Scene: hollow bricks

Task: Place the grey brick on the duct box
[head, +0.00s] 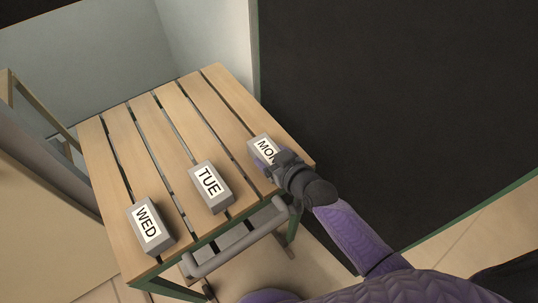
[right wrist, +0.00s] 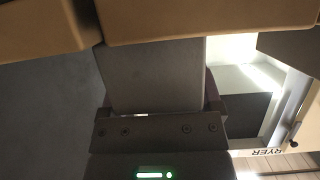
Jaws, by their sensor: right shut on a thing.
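Three grey bricks with white labels sit in a row on the slatted wooden table (head: 189,113). The MON brick (head: 256,141) is at the right, the TUE brick (head: 210,187) in the middle and the WED brick (head: 151,226) at the front left. My right gripper (head: 275,159) is shut on the MON brick and covers part of its label. In the right wrist view a plain grey face of this brick (right wrist: 155,75) fills the space between the fingers. I cannot make out a duct box for certain. My left gripper is not in view.
The table's back slats are clear. A grey bar handle (head: 237,243) runs along its front edge. A large dark panel (head: 400,100) stands to the right. The right wrist view shows wooden slats (right wrist: 200,20) close above and a partial label reading "RYER" (right wrist: 283,152).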

